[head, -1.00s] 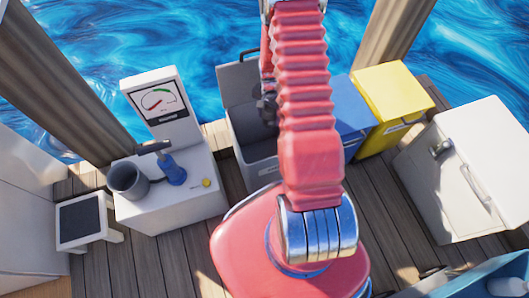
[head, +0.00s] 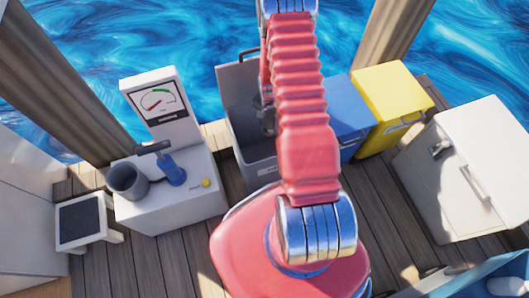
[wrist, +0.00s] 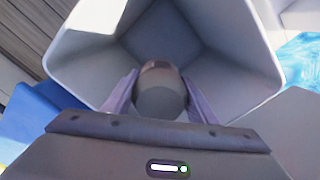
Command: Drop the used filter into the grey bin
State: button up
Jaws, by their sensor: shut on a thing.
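The grey bin (head: 258,173) stands at the back middle with its lid (head: 237,76) raised. In the wrist view, the bin's inner wall (wrist: 235,75) surrounds the view of my gripper (wrist: 160,95). My gripper is shut on the used filter (wrist: 160,92), a dark rounded cylinder held between the two fingers. The filter is over or within the bin's mouth; its exact depth is hard to tell. In the head view, my gripper (head: 267,115) shows partly at the bin's opening beside my red arm, which hides the rest. I cannot make out the filter there.
A blue bin (head: 345,110) and a yellow bin (head: 392,95) stand right of the grey one. A white stand with a gauge (head: 158,103), a dark cup (head: 127,181) and a blue-based pump (head: 172,170) is at left. A white cabinet (head: 470,160) stands at right.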

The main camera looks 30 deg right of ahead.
jog(key=o, duration=1.3)
jog(key=shift+o, duration=0.2)
jog(key=shift+r, duration=6.85)
jog(key=shift+d, duration=0.1)
